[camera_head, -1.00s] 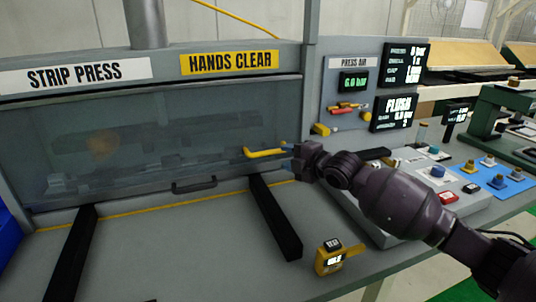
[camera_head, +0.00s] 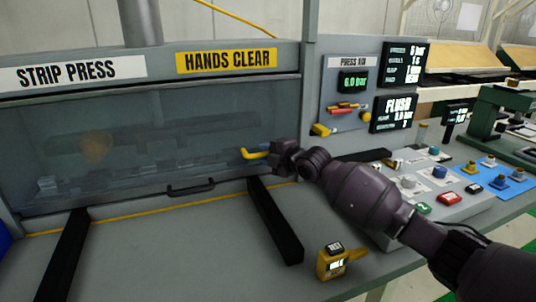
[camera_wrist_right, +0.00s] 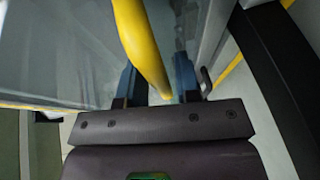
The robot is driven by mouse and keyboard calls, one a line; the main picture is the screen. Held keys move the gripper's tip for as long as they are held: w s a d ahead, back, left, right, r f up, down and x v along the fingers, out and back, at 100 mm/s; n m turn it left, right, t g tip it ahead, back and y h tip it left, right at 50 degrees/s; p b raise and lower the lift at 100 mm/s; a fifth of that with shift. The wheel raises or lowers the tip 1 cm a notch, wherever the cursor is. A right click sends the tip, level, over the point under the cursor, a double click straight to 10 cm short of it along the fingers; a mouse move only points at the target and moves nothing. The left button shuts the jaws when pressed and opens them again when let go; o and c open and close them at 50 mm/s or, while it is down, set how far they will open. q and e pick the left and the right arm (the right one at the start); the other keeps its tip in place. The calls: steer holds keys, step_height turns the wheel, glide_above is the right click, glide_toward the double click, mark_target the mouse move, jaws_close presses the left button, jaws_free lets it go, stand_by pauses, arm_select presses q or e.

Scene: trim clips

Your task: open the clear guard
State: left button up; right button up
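The clear guard (camera_head: 120,125) is a tinted see-through panel across the front of the strip press, and it is down. A black pull handle (camera_head: 190,188) is at its lower edge. A yellow lever (camera_head: 255,154) sticks out at the guard's right side; it also shows in the right wrist view (camera_wrist_right: 140,40). My right gripper (camera_head: 277,153) is at the lever's right end and hides it. In the right wrist view the blue fingers of my right gripper (camera_wrist_right: 158,85) are apart on either side of the lever, with a gap visible. My left gripper is not in view.
Two black rails (camera_head: 273,220) run forward from the press over the grey table. A yellow-black device (camera_head: 333,261) stands at the front. A press air panel (camera_head: 350,95) and a sloped button box (camera_head: 430,185) are to the right. The table between the rails is clear.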

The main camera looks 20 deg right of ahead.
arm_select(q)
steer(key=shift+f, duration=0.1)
arm_select(e)
jaws_close()
step_height(320, 180, up, 8)
steer(key=shift+f+p, duration=0.1)
steer(key=shift+p, duration=1.1)
steer(key=p, duration=0.4)
glide_toward(256, 86)
steer(key=x, duration=0.5)
steer(key=shift+w+f, duration=0.1)
steer(key=shift+f, duration=0.3)
steer(key=shift+r, duration=0.45)
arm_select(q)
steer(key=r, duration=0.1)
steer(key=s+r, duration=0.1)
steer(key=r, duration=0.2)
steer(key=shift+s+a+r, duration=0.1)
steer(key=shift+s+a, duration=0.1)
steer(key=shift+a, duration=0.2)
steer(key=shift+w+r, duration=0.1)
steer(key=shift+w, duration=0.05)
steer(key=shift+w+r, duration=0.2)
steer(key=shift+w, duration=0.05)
arm_select(e)
steer(key=shift+o, duration=1.3)
jaws_free()
steer(key=shift+f, duration=0.1)
